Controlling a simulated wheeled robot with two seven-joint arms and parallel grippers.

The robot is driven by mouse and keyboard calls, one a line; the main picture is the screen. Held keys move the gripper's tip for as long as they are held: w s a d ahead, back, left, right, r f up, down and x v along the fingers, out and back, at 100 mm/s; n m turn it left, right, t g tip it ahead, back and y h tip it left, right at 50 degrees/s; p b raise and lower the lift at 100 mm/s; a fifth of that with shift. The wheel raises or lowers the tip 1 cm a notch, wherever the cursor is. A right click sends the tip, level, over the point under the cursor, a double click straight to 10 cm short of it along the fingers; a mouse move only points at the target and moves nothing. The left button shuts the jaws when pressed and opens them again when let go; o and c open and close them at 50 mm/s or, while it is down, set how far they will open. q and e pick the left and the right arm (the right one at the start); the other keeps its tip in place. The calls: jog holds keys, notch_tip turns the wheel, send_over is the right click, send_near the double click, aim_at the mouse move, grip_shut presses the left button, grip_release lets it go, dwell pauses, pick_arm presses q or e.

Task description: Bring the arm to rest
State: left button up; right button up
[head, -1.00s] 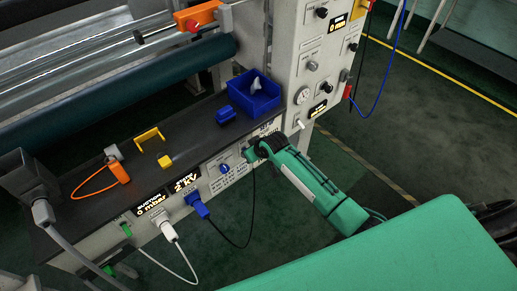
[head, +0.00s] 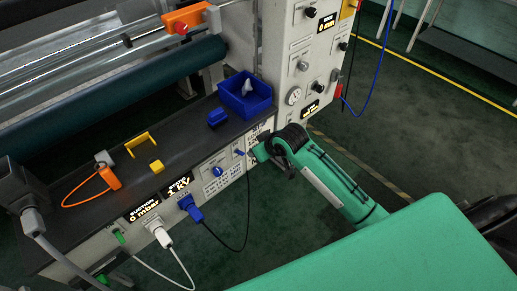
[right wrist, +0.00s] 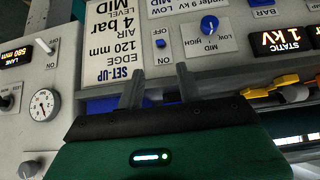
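My right arm (head: 335,185) comes in from the lower right in the head view. Its gripper (head: 256,151) is close to the front panel of the film winder, beside a small blue switch (head: 238,152). In the right wrist view the gripper's two fingers (right wrist: 159,86) stand apart with nothing between them. Whether the fingertips touch the panel cannot be told. My left gripper is not in view.
A blue knob (head: 218,171) and a static display (head: 177,188) reading 1 kV are on the panel. A blue bin (head: 246,106), blue block (head: 217,118), yellow pieces (head: 157,166) and an orange tag (head: 110,180) lie on the ledge. Cables hang in front. Open floor lies right.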

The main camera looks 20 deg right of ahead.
jog(key=shift+f, duration=0.1)
dwell(0.6)
jog(key=s+d+f+m+g+h, duration=0.15)
jog(key=s+f, duration=0.25)
jog(key=f, duration=0.7)
jog(key=s+d+f, duration=0.2)
jog(key=s+f, duration=0.2)
jog(key=f, duration=0.7)
jog(key=s+d+f+m+g+h, duration=0.15)
jog(key=s+f, duration=0.35)
jog(key=f, duration=0.5)
jog(key=s+f+g, duration=0.1)
jog(key=s+f, duration=0.5)
jog(key=s, duration=0.6)
jog(key=s+f+n+g, duration=0.1)
jog(key=s+f, duration=0.6)
jog(key=s, duration=0.6)
jog(key=s+f+g, duration=0.1)
jog(key=s+f, duration=0.6)
jog(key=s, duration=0.5)
jog(key=shift+s+a, duration=0.25)
jog(key=shift+a, duration=0.15)
